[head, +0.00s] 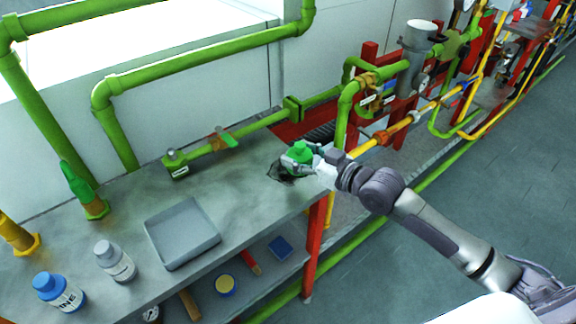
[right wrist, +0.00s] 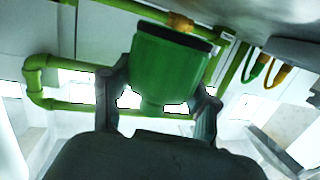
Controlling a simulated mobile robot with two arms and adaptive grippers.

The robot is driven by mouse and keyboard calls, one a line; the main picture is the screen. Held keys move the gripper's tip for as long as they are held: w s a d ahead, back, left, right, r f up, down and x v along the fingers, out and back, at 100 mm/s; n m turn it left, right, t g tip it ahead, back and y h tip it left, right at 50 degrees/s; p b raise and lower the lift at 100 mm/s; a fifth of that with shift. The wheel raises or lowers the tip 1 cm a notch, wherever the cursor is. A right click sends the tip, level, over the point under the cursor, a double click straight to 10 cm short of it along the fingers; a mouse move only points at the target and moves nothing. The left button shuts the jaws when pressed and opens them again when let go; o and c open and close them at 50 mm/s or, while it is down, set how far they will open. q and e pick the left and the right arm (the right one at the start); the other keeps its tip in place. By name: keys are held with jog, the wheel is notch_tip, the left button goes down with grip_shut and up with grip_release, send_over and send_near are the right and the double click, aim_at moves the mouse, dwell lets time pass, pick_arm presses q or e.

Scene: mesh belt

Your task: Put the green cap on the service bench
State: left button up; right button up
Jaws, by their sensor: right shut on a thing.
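The green cap (head: 300,152) is held in my right gripper (head: 299,163) over the right end of the grey service bench (head: 245,180). In the right wrist view the cap (right wrist: 165,65) sits between the two dark fingers of the gripper (right wrist: 160,95), which are shut on its sides. The cap's dark rim faces up in that view. A dark patch lies on the bench top just under the gripper. I cannot tell how far the cap is above the bench. My left gripper is not in view.
A grey tray (head: 181,234), a blue-capped bottle (head: 58,291) and a grey-capped bottle (head: 114,261) stand on the bench. Green pipes (head: 205,60) run along the wall behind. A red post (head: 315,245) holds the front corner.

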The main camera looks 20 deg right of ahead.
jog(key=shift+w+a+f, duration=0.85)
jog(key=shift+w+f, duration=0.05)
jog(key=shift+w, duration=0.2)
jog(key=shift+f, duration=1.9)
jog(key=shift+f, duration=0.15)
jog(key=o, duration=1.2)
jog(key=shift+c, duration=0.2)
